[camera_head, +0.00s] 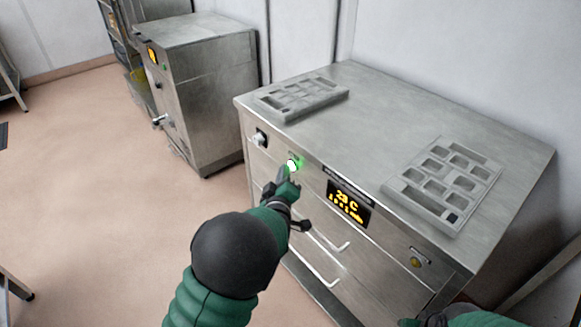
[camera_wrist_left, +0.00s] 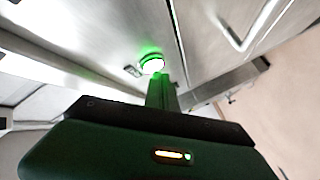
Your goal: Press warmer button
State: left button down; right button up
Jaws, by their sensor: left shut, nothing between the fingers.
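The warmer (camera_head: 385,110) is a steel cabinet with drawers at the right of the head view. Its button (camera_head: 292,165) glows white-green on the front face, near the left end; it also shows lit in the left wrist view (camera_wrist_left: 152,64). My left gripper (camera_head: 290,178) is shut and empty, its tips right at the button's lower edge. I cannot tell whether they touch it. A display (camera_head: 348,203) right of the button reads 23 C in yellow. My right arm shows only as a green and black piece at the bottom edge; its gripper is not visible.
Two grey mould trays, one at the back left (camera_head: 301,97) and one at the right (camera_head: 443,184), lie on the warmer's top. Drawer handles (camera_head: 322,267) stick out below. Another steel cabinet (camera_head: 205,90) stands behind left.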

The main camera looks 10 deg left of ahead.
pick_arm(q)
jog(key=s+a+b, duration=0.1)
jog(key=s+a, duration=0.2)
jog(key=s, duration=0.1)
jog(key=shift+s+a, duration=0.35)
jog(key=shift+s, duration=0.05)
jog(key=shift+f, duration=0.1)
dwell(1.3)
